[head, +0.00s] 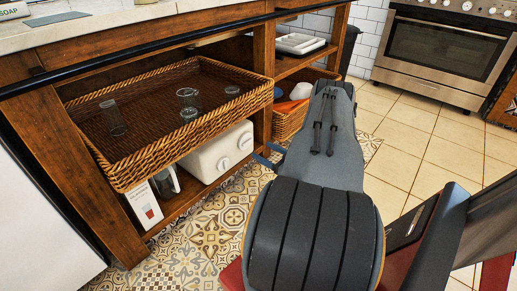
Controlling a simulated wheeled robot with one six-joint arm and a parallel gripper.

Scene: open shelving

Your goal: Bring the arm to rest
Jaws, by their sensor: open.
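My arm stretches forward from the bottom of the head view toward the shelving. My gripper (268,154) shows in part at the left of the arm, as two small dark blue fingers that stand apart. It is open, with nothing visible between the fingers. It is in front of the lower shelf, near the right side of a white appliance. The rest of the gripper is hidden behind my arm.
A wicker tray (158,165) with several clear glasses sits on the shelving at left. A white toaster-like appliance (216,152) stands below. A second basket (287,122) is partly behind my arm. An oven (447,50) stands back right; the tiled floor (408,140) is clear.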

